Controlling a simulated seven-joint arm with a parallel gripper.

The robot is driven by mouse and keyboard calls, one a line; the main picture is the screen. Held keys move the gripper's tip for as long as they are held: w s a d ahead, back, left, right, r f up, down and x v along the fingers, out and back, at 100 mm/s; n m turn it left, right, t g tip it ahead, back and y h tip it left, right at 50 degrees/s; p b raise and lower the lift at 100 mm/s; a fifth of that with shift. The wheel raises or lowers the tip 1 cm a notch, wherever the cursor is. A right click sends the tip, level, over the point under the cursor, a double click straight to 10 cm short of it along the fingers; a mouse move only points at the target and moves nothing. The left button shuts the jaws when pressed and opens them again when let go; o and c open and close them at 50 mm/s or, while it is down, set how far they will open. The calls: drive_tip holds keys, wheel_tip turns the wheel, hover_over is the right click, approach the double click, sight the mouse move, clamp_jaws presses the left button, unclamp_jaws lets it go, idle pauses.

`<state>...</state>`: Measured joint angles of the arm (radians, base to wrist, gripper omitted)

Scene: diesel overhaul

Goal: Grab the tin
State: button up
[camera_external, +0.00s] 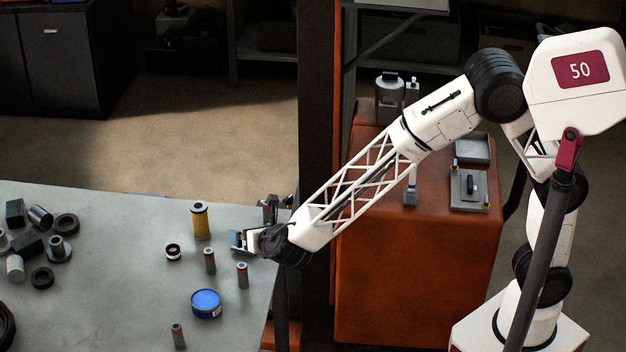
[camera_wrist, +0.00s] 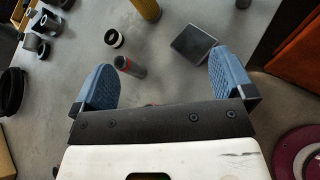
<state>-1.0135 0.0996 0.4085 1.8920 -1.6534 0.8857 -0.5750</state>
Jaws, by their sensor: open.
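The tin (camera_external: 206,304) is a round, low blue can with a lighter blue top. It sits upright on the grey workbench in the external view, near the right part of the bench. I do not see it in the wrist view. My gripper (camera_external: 238,241) is above the bench's right edge, up and to the right of the tin in the external view, and apart from it. In the wrist view my gripper (camera_wrist: 168,78) has its two blue fingers wide apart, with nothing held between them.
The workbench (camera_external: 115,285) holds a yellow cylinder (camera_external: 200,222), a black-and-white ring (camera_external: 173,252) and several small dark red-banded cylinders (camera_external: 242,275) near the tin. A grey block (camera_wrist: 194,42) lies beyond my right finger. Dark parts cluster at left. An orange cabinet (camera_external: 415,270) stands at right.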

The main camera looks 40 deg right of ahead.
drive_tip(key=s+a+f+n+y, duration=0.2)
drive_tip(key=s+a+f+n, duration=0.15)
drive_tip(key=s+a, duration=0.4)
drive_tip(key=n+y, duration=0.2)
drive_tip(key=n, duration=0.1)
approach(205, 310)
drive_tip(key=x, duration=0.3)
drive_tip(key=shift+w+a+f+m, duration=0.15)
drive_tip(key=shift+a+f+m, duration=0.05)
drive_tip(key=shift+f+m, duration=0.05)
drive_tip(key=shift+x, duration=1.35)
drive_tip(key=shift+w, duration=0.1)
drive_tip(key=shift+x, duration=2.5)
drive_tip(key=shift+d, duration=0.2)
drive_tip(key=shift+c, duration=0.5)
drive_tip(key=c, duration=0.9)
drive_tip(key=shift+o, duration=0.2)
drive_tip(key=shift+r, duration=0.15)
